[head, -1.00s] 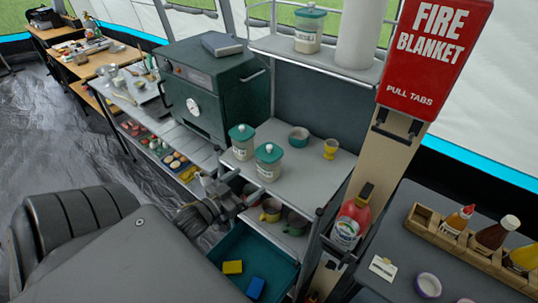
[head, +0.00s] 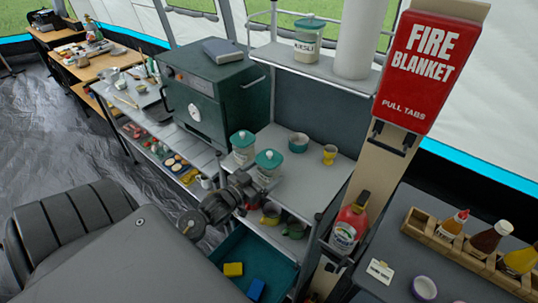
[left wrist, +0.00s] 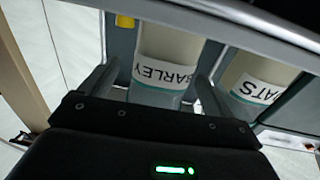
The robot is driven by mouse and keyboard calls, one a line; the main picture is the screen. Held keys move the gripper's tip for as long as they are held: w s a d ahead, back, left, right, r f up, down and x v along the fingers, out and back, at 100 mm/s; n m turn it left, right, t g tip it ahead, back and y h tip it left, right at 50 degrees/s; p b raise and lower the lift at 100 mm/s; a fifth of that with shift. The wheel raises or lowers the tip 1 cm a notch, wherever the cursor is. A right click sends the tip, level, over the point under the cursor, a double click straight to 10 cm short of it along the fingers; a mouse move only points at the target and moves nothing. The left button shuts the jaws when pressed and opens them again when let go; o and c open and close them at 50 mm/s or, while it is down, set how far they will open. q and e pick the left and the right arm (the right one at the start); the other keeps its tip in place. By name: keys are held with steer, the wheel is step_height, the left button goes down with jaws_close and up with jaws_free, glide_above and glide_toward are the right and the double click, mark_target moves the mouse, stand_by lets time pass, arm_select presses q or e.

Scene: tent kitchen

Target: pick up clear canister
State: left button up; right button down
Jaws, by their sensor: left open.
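Two clear canisters with teal lids stand on the metal shelf (head: 312,185). The right one is the barley canister (head: 268,164); the oats canister (head: 242,146) stands to its left. My left gripper (head: 250,187) is open in front of the barley canister, partly covering its lower part. In the left wrist view, which is upside down, the barley canister (left wrist: 167,62) shows between the open fingers of my left gripper (left wrist: 158,74). The oats canister (left wrist: 262,82) is off to the right there. Contact cannot be told. My right gripper is not in view.
A teal bowl (head: 298,142) and a yellow cup (head: 329,154) stand behind the canisters. Another canister (head: 308,42) is on the upper shelf. A green oven (head: 215,98) stands left. Mugs (head: 294,229) sit below, above a teal bin (head: 232,250).

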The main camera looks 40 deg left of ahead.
arm_select(q)
steer(key=shift+w+f+p, duration=0.1)
steer(key=shift+w+p, duration=0.2)
steer(key=shift+w, duration=1.25)
steer(key=shift+s, duration=0.1)
steer(key=shift+c, duration=0.4)
jaws_close()
